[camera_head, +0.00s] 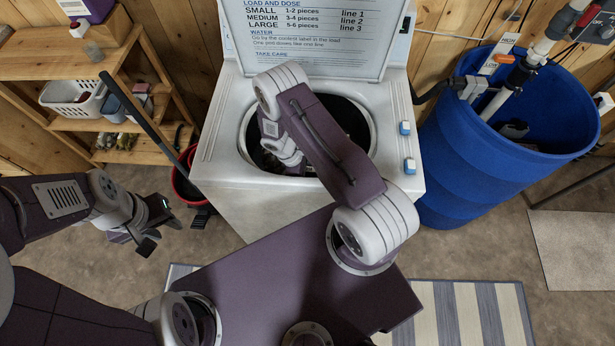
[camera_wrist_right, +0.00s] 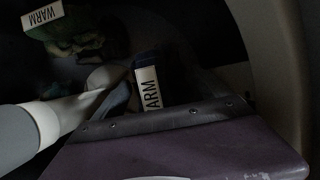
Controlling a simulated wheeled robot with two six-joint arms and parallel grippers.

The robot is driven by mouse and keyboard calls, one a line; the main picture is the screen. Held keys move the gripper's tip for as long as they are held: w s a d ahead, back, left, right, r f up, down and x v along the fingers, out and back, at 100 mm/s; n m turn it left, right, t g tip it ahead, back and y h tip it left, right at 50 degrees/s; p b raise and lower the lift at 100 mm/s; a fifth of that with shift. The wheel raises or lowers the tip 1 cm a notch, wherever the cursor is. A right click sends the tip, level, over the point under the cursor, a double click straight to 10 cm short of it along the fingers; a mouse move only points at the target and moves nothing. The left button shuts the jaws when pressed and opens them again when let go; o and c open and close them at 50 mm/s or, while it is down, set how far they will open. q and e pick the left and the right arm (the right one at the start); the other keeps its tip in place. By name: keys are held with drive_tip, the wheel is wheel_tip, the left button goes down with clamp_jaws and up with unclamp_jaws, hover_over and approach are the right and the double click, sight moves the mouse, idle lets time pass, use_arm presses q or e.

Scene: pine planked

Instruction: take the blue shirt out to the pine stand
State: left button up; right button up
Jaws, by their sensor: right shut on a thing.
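The white washing machine (camera_head: 225,140) stands open at the centre, its lid raised. My right arm reaches down into its drum, so the head view hides the right gripper. In the dark right wrist view, my right gripper (camera_wrist_right: 150,115) is inside the drum, shut on a dark blue cloth with a WARM tag, which looks like the blue shirt (camera_wrist_right: 147,70). Its fingertips are hard to make out. A green garment (camera_wrist_right: 85,40) with another WARM tag lies beyond it. My left gripper (camera_head: 158,232) is open and empty, above the floor. The pine stand (camera_head: 50,62) is at the upper left.
On the stand's lower shelf sit a white basket (camera_head: 72,97) and small bins. A red bucket (camera_head: 187,180) stands between stand and washer. A large blue barrel (camera_head: 460,180) with pipes is at the right. A striped rug (camera_head: 465,310) lies in front. The stand's top has bare room.

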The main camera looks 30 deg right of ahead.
wheel_tip(320, 180, up, 27)
drive_tip(key=shift+r, duration=0.2)
drive_tip(key=shift+c, duration=0.4)
drive_tip(key=shift+f, duration=0.1)
